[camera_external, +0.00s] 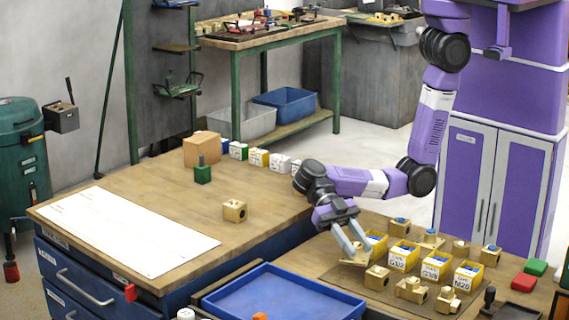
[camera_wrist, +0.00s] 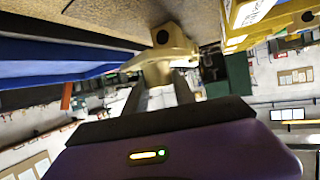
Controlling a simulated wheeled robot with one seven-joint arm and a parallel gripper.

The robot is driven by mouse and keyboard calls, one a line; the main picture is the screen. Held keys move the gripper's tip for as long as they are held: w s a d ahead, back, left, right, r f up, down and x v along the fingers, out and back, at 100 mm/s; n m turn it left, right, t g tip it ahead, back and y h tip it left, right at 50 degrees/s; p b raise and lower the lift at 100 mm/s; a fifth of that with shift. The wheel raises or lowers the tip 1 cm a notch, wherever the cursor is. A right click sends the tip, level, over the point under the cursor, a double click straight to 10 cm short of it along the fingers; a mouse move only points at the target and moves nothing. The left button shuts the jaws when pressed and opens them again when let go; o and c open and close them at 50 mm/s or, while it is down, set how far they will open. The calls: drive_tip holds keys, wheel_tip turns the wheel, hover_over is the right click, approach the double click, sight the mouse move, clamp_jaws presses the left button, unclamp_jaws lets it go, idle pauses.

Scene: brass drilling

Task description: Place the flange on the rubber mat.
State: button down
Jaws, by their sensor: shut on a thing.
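My gripper (camera_external: 356,246) reaches down over the right-hand bench, with its fingers shut on a flat brass piece, which I take to be the flange (camera_external: 353,259). In the wrist view, the brass flange (camera_wrist: 152,72) shows between the fingertips (camera_wrist: 162,88). A brass body with a round hole lies just beyond it, and I cannot tell clearly where one ends. A flat brown mat (camera_external: 335,281), which looks like the rubber mat, lies under the fittings and yellow bins. The flange is low over this mat; I cannot tell whether it touches it.
Several yellow bins (camera_external: 403,257) and brass fittings (camera_external: 410,291) crowd around and right of my gripper. A blue tray (camera_external: 285,295) stands in front to the left. The left bench holds a white sheet (camera_external: 125,232), a brass block (camera_external: 234,211) and a cardboard box (camera_external: 202,148).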

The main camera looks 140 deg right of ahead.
sight(354, 278)
wheel_tip(354, 278, down, 6)
drive_tip(key=shift+a+r, duration=0.1)
drive_tip(key=c, duration=1)
unclamp_jaws()
drive_tip(key=shift+c, duration=0.2)
drive_tip(key=shift+r, duration=0.1)
drive_tip(key=shift+d+r, duration=0.1)
drive_tip(key=shift+d, duration=0.15)
drive_tip(key=b+v, duration=0.1)
drive_tip(key=v, duration=0.6)
drive_tip(key=shift+s+d, duration=0.1)
